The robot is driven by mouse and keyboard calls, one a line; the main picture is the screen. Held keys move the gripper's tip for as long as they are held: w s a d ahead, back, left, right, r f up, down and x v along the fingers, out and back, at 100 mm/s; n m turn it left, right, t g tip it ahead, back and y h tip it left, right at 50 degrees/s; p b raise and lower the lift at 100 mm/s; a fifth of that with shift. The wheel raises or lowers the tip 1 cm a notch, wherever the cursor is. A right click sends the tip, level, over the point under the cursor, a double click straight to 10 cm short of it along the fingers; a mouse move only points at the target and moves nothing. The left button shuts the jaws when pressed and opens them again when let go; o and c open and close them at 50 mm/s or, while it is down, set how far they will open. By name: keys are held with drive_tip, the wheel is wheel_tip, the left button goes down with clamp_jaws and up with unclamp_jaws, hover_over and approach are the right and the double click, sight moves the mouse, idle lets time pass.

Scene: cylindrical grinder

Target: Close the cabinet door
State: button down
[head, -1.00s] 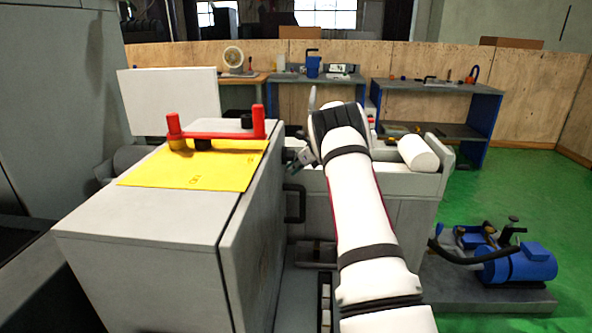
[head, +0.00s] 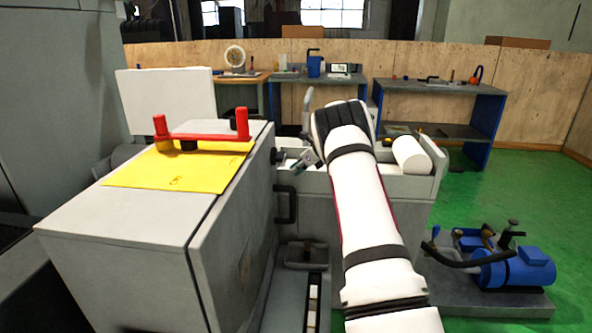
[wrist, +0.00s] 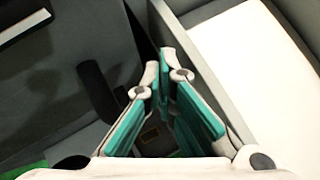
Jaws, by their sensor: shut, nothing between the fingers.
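The grey cabinet (head: 120,215) stands at the left, with a yellow cloth (head: 150,177) and a red-handled part (head: 205,137) on top. Its door (head: 235,245) is the right-hand panel, with a black handle (head: 289,205). A thin dark seam runs between the door and the cabinet top; I cannot tell how far the door stands open. My gripper (head: 301,165) is just right of the door's far upper edge, partly hidden by my arm. In the wrist view my gripper (wrist: 165,68) is shut and empty, its green-padded fingers meeting at the tips. A dark bar, probably the handle, lies to their left.
A grey machine bed with a white cylinder (head: 411,155) lies behind my arm. A blue pump (head: 515,268) stands on a low base at the right. Workbenches (head: 440,100) line the wooden wall.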

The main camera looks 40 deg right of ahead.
drive_tip(key=s+d+r+p, duration=0.1)
drive_tip(key=s+d+r, duration=0.3)
drive_tip(key=r, duration=0.2)
drive_tip(key=shift+s+d+r, duration=0.25)
drive_tip(key=shift+d+r, duration=0.05)
